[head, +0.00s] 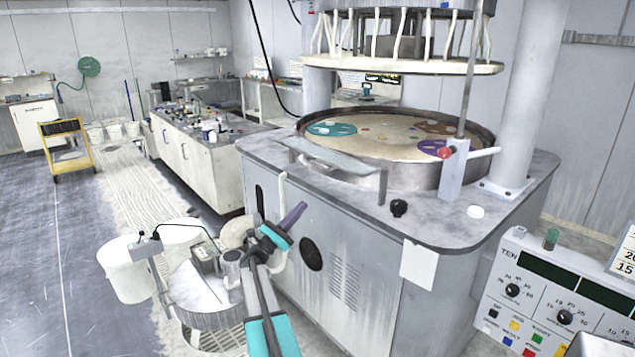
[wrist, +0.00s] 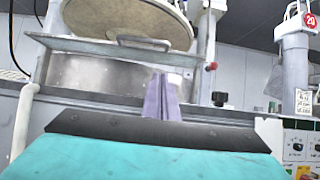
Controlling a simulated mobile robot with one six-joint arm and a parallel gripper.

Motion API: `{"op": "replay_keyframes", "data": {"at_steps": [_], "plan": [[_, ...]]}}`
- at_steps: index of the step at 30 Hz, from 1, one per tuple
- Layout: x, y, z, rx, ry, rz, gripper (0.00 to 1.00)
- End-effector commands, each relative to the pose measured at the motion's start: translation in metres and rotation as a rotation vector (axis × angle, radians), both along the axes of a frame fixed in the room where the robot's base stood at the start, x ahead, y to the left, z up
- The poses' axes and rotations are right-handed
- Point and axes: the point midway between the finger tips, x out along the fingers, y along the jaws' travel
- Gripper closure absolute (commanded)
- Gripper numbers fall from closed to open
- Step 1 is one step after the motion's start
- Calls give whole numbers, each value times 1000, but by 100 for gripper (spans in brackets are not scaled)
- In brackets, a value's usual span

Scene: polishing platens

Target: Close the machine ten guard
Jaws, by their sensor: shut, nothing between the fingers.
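Machine ten, marked TEN on its control panel (head: 545,300), has a round platen basin (head: 440,172) on its grey top. The guard (head: 335,158) is a long, flat, grey-green panel in front of the basin, between short posts. It looks folded down, lying nearly level. The wrist view shows this guard (wrist: 85,47) from below and in front, with a bar handle (wrist: 143,43). My gripper (head: 298,212) has purple fingers, shut and empty, in front of the cabinet and below the guard. In the wrist view my gripper (wrist: 162,80) points up at the guard, apart from it.
A raised upper plate (head: 400,65) hangs over the basin. A red-knobbed lever (head: 446,152) and black knob (head: 399,208) are on the top. White buckets (head: 125,268) and a round drum (head: 200,290) stand left of my arm. Open floor lies left.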

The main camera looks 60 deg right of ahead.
Motion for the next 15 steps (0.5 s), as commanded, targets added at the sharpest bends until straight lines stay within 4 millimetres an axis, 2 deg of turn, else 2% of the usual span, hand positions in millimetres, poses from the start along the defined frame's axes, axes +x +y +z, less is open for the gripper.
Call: {"op": "replay_keyframes", "data": {"at_steps": [8, 15], "plan": [[-1, -6, 4, 1, -1, 1, 100], [-7, -25, 18, 0, -2, 1, 100]]}}
